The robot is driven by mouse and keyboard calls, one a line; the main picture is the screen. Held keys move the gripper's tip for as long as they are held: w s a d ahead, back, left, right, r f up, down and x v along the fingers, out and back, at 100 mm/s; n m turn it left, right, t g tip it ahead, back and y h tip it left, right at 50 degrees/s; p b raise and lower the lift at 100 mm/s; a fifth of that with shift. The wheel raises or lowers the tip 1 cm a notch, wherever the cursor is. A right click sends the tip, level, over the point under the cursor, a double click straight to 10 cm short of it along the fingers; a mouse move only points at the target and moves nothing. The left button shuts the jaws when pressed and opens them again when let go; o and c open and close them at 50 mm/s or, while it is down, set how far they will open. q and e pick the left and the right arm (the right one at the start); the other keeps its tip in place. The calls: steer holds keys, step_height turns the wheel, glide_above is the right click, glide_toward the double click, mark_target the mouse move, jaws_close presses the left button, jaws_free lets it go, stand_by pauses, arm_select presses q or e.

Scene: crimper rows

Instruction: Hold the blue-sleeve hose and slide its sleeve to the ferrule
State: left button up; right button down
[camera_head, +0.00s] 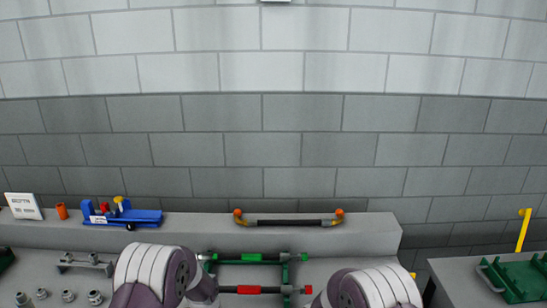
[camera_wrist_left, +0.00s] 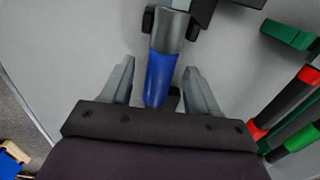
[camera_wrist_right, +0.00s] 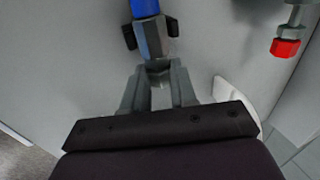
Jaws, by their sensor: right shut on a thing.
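The blue sleeve (camera_wrist_left: 156,78) lies between the spread fingers of my left gripper (camera_wrist_left: 160,68), with gaps on both sides, in the left wrist view. A silver part (camera_wrist_left: 171,28) shows just beyond the sleeve. In the right wrist view, my right gripper (camera_wrist_right: 159,78) is shut on the silver end fitting (camera_wrist_right: 153,42) of the blue-sleeve hose. The blue sleeve (camera_wrist_right: 145,7) shows at the top edge there. Dark pads flank the silver part in both wrist views; I cannot tell what they belong to. In the head view my forearms hide this hose and both grippers.
A green-sleeve hose (camera_head: 252,257) and a red-sleeve hose (camera_head: 249,290) lie on green racks between my arms. A crimper-like blue tool (camera_head: 125,214) and a dark hose with orange ends (camera_head: 290,222) sit on the rear ledge. A green tray (camera_head: 515,278) stands at right.

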steer(key=c, duration=0.8)
jaws_free()
arm_select(q)
step_height(320, 180, up, 12)
steer(key=shift+s, duration=0.25)
